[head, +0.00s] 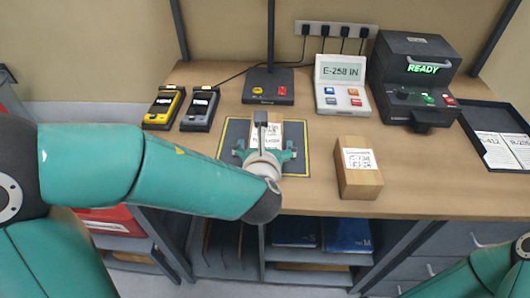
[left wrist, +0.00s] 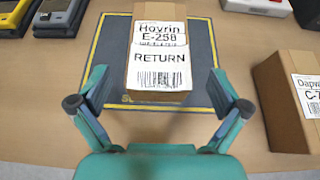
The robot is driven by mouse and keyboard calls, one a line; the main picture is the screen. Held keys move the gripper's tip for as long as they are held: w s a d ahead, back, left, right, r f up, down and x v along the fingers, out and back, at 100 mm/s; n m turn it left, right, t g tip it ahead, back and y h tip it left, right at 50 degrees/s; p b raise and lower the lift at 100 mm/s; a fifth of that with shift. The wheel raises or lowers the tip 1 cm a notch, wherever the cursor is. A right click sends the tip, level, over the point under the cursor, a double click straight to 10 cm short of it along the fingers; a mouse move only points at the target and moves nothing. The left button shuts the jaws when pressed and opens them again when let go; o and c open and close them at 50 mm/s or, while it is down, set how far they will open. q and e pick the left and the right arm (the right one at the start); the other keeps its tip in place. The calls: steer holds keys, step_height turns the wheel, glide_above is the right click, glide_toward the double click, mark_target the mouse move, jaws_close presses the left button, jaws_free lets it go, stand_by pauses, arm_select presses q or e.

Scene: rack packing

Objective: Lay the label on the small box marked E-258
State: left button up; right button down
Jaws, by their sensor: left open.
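The small box (left wrist: 158,97) lies on a dark mat with a yellow border (left wrist: 200,30). Its upper label (left wrist: 160,33) reads "Hovrin E-258". A white label reading "RETURN" (left wrist: 158,66), with a barcode, lies on the box just below that print. In the head view, the box (head: 297,133) is partly hidden by my left arm and hand. My left gripper (left wrist: 160,90) is open, its fingers apart on either side of the box's near end, touching neither side as far as I see. Nothing is between its fingers. My right gripper is out of view.
Another box (head: 358,185) stands right of the mat. Behind are two handheld devices (head: 163,107), a stand base (head: 268,88), a display reading "E-258 IN" (head: 341,71) and a dark machine reading "READY" (head: 415,75). A black tray (head: 480,112) with labels lies far right. Bare table lies left of the mat.

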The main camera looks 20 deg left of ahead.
arm_select(q)
steer(key=v, duration=1.1)
steer(key=shift+s, duration=0.3)
